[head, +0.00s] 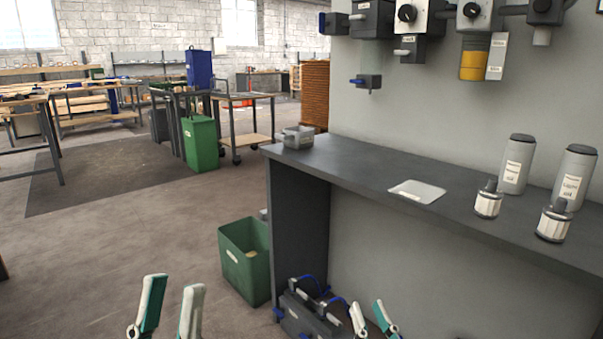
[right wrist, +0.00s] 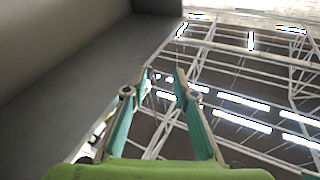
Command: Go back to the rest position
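My left gripper (head: 170,306) shows at the bottom of the head view, left of the middle. Its two teal and grey fingers point up, stand apart and have nothing between them. My right gripper (head: 371,318) shows lower right of it, in front of the panel under the bench. In the right wrist view its fingers (right wrist: 163,92) are apart with nothing between them, and the camera looks up toward the roof trusses. Both grippers are below the height of the bench top.
A dark bench (head: 345,165) holds a grey bin (head: 298,137), a white tray (head: 417,191), two canisters (head: 516,165) and two small jars (head: 488,200). A green bin (head: 246,262) and a dark case with blue parts (head: 305,312) stand on the floor.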

